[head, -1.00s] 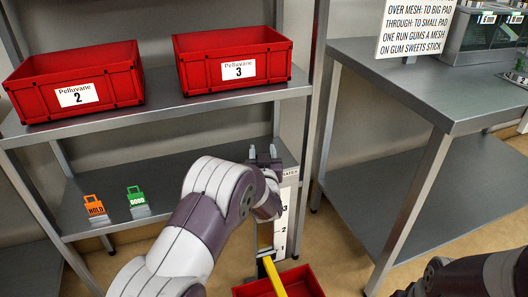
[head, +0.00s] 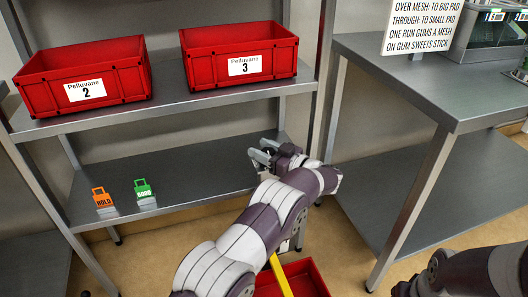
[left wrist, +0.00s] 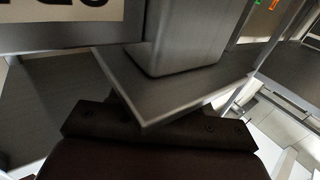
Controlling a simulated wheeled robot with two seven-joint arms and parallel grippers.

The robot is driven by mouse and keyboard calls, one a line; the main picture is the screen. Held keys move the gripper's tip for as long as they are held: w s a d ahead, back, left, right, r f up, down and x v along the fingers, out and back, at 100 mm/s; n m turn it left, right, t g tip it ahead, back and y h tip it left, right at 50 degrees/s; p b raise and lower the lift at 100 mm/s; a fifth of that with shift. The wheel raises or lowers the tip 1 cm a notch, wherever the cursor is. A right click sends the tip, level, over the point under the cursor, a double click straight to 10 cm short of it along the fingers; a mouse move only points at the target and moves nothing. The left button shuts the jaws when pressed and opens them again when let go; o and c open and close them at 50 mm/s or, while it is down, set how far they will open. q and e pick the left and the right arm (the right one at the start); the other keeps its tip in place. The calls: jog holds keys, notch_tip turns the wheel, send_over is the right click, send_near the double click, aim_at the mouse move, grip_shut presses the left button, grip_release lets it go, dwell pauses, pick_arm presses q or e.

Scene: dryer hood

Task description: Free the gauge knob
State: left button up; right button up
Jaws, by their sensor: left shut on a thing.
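My left gripper (head: 262,156) is at the back of the lower shelf's right end, its fingertips toward the left. It is shut on a grey metal part, mostly hidden in the head view. In the left wrist view a grey block (left wrist: 185,40) stands close in front of the dark gripper body, beside a white lettered label (left wrist: 60,20). I cannot tell whether the held part is the gauge knob. My left arm covers most of the gauge; only a bit of its white strip (head: 284,246) shows. My right gripper is out of view; only its arm shows at lower right.
A yellow bar (head: 279,272) slopes over a red bin (head: 310,275) below the arm. Orange HOLD (head: 103,197) and green GOOD (head: 144,190) tags stand on the lower shelf (head: 195,180). Red Pelluvane bins (head: 120,90) sit above. A steel table (head: 420,80) stands at right.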

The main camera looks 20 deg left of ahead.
pick_arm(q)
jog(key=shift+s+f+n+g+y+b, duration=0.15)
jog(key=shift+n+g+y+b, duration=0.25)
jog(key=shift+n+g+b, duration=0.7)
jog(key=shift+g+p, duration=0.3)
jog(key=shift+g, duration=0.1)
jog(key=shift+r, duration=0.25)
jog(key=o, duration=1)
jog(key=shift+a, duration=0.1)
